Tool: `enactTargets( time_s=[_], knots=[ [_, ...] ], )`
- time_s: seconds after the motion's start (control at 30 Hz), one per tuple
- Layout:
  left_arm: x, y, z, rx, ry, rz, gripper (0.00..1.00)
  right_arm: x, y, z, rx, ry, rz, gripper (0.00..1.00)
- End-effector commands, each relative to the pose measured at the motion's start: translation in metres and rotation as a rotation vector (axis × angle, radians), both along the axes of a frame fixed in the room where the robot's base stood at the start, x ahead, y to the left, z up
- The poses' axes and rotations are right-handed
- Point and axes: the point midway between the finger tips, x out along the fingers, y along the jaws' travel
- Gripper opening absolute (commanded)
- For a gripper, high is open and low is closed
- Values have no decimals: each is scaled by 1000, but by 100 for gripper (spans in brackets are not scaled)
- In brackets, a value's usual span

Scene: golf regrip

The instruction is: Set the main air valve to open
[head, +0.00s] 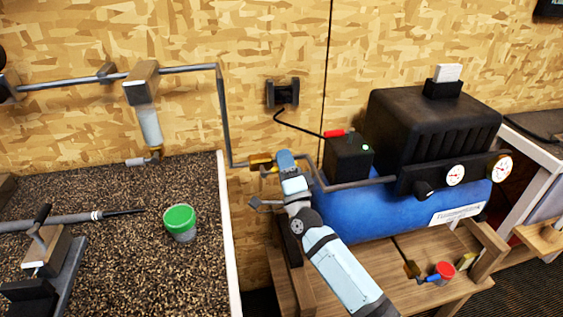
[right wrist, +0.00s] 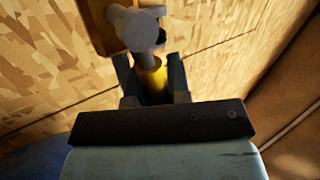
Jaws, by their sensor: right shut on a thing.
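The main air valve (head: 261,160) is a small brass-yellow fitting on the grey pipe, left of the blue compressor tank in the head view. My right gripper (head: 284,162) is at the valve, and its arm reaches up from the lower right. In the right wrist view the two dark fingers (right wrist: 152,85) are shut on a yellow handle (right wrist: 152,78), one finger on each side. A pale grey round fitting (right wrist: 137,28) sits just beyond the handle. In the head view my gripper hides part of the valve, and I cannot tell the handle's setting. My left gripper is not in view.
The blue compressor tank (head: 355,215), with two gauges and a black motor cover (head: 425,125), stands close on the right. A grey pipe (head: 222,115) runs down the wall.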

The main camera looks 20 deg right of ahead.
Motion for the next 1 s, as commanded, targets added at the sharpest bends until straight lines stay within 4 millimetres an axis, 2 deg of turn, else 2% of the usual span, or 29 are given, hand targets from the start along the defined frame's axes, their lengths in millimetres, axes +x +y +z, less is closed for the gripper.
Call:
enactTargets(
  time_s=[0.13,0.4,0.97,1.0],
  knots=[
    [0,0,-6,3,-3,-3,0,0,-1,-8,90,-16,-1,0],
    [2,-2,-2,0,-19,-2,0,0,-3,-12,185,-37,0,0],
    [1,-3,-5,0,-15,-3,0,-1,-3,-13,212,-42,1,0],
    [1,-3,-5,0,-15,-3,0,-1,-3,-13,212,-42,1,27]
  ],
)
